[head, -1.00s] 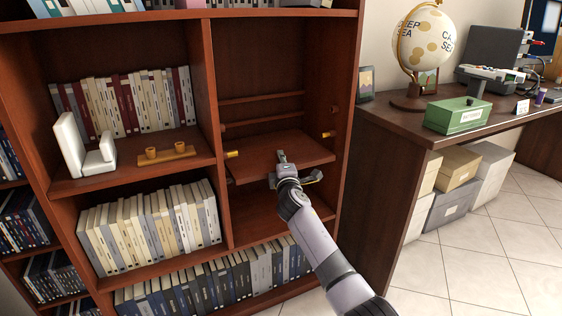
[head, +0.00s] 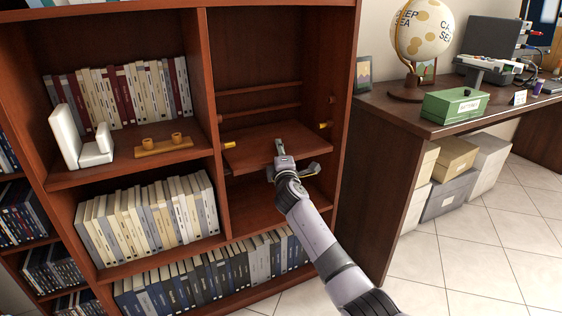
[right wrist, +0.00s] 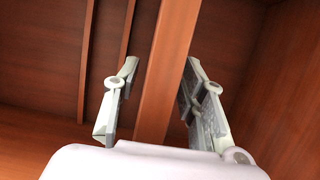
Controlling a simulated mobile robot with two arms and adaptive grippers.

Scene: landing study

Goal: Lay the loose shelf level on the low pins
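The loose shelf (head: 262,143) is a reddish-brown board inside the bookcase's right-hand compartment. Its front edge also shows in the right wrist view (right wrist: 165,75). Yellow pins show near its left (head: 229,145) and right (head: 325,125) sides; I cannot tell whether the board rests on them. My right gripper (head: 280,148) is at the middle of the front edge. In the right wrist view its fingers (right wrist: 160,92) stand on either side of the board, with a gap on the left; the right finger lies close to it. My left gripper is not in view.
Books and a white bookend (head: 78,140) fill the left compartments, with a wooden holder (head: 163,146) beside it. More books stand below the loose shelf. A desk (head: 400,113) with a globe (head: 422,30) and a green box (head: 454,106) stands to the right.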

